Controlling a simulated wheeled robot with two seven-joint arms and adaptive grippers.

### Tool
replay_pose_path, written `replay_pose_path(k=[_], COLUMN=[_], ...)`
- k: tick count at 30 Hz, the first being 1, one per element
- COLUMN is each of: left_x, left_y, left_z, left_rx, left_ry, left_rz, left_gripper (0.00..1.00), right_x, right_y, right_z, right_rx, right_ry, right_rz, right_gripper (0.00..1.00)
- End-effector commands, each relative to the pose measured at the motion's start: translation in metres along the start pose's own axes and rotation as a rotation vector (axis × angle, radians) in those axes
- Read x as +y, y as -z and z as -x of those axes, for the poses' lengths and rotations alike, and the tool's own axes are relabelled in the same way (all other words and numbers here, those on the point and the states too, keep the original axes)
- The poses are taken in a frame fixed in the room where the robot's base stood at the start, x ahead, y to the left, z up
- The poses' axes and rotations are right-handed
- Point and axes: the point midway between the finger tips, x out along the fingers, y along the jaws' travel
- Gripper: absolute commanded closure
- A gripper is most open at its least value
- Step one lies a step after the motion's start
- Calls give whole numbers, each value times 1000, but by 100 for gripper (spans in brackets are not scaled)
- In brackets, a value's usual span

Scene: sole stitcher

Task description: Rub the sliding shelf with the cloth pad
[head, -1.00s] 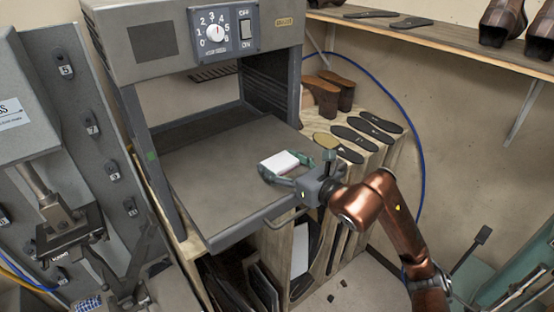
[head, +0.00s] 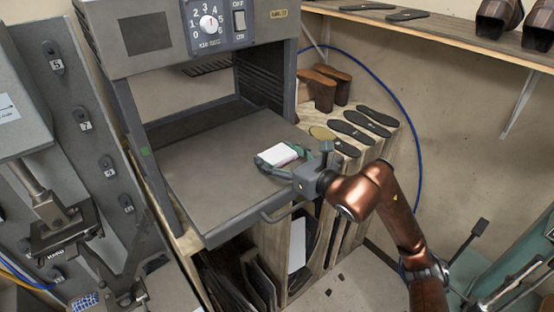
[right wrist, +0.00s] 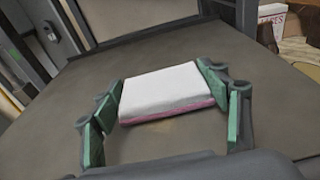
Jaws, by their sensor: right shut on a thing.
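The cloth pad (head: 279,154) is a small white block with a pink lower edge. In the head view it is over the right part of the sliding shelf (head: 205,185), a flat grey plate pulled out of the grey machine. My right gripper (head: 276,157) is shut on the pad, with a green-padded finger at each side. The pad (right wrist: 165,90) and the fingers (right wrist: 165,95) also show in the right wrist view, low over the shelf (right wrist: 180,148). The pad's underside is hidden, so I cannot tell whether it touches the shelf. My left gripper is not in view.
The grey machine's housing (head: 150,38), with dial and switch, stands above the shelf. A handle bar (head: 284,212) runs along the shelf's front. The shelf's left part is clear.

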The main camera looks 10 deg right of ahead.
Motion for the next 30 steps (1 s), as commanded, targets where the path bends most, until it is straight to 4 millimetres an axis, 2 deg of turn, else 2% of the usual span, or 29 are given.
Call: replay_pose_path(k=[10, 13, 15, 24, 30], left_x=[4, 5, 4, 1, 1], left_y=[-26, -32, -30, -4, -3], left_z=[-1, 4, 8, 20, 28], left_rx=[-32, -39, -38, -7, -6], left_ry=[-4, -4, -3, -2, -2], left_rz=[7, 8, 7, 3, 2], left_gripper=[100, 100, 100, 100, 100], right_x=[22, 24, 26, 30, 30], right_y=[4, -3, -21, -47, -64], right_z=[-4, -5, -3, -2, 0], right_rx=[-2, -1, -4, -4, -3], right_ry=[11, 12, 7, 0, -1], right_rz=[-1, -2, 0, 0, 0], right_gripper=[52, 52, 52, 52, 52])
